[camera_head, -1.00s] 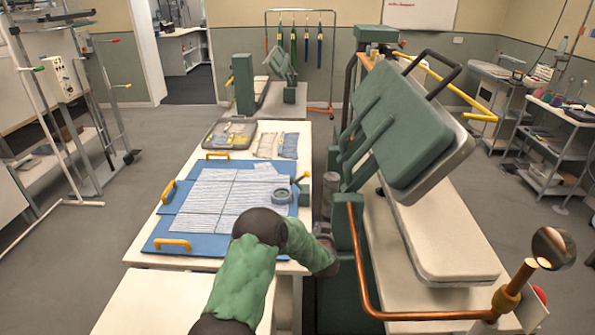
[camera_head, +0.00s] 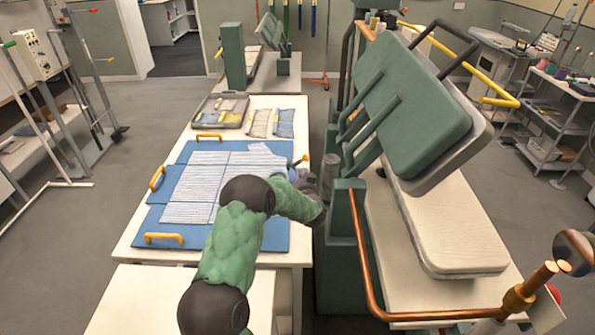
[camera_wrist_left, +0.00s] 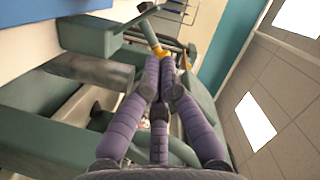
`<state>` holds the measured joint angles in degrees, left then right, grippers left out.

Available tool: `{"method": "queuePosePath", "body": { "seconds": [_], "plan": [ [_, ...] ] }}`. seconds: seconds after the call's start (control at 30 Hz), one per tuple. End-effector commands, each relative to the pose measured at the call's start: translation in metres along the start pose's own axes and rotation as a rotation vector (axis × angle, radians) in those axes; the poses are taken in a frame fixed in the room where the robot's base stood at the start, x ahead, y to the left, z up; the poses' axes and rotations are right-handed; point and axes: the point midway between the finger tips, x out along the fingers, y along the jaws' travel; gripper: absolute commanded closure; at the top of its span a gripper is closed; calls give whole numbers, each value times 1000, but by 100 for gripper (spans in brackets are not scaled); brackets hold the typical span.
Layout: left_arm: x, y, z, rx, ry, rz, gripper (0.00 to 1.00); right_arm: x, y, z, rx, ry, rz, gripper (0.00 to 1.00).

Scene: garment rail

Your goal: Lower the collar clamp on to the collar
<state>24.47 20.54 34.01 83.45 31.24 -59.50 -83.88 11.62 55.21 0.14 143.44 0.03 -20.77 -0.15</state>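A striped shirt piece (camera_head: 196,185) lies flat on a blue board (camera_head: 163,217) on the white table. A short lever with a yellow end (camera_head: 300,160), which looks like the collar clamp's handle, stands at the board's right edge. It also shows in the wrist view as a green bar with a yellow-orange end (camera_wrist_left: 158,49). My left gripper (camera_wrist_left: 160,66) has its purple fingertips close together right at that end; whether they hold it is unclear. In the head view my green-sleeved left arm hides most of the gripper and the clamp's lower part. My right gripper is out of view.
A large green pressing machine (camera_head: 415,115) with raised padded plates stands right of the table. A copper pipe (camera_head: 364,260) bounds its front. A grey tray (camera_head: 221,110) and small packets (camera_head: 284,122) lie beyond the board. Yellow handles (camera_head: 164,238) stick up from the board's edges.

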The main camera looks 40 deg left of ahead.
Motion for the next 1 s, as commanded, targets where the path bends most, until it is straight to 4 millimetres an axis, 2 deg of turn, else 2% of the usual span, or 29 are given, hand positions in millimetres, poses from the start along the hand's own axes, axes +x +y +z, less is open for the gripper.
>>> {"method": "queuePosePath", "body": {
  "seconds": [0.3,0.5,0.7,1.0],
  "plan": [
    [54,1,1,-1,0,-3,100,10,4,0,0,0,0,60],
    [79,0,1,-1,-1,-2,100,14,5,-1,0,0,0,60],
    [89,-1,0,-1,0,-1,100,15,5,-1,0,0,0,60],
    [89,-1,0,0,0,-1,100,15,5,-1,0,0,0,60]
  ]
}}
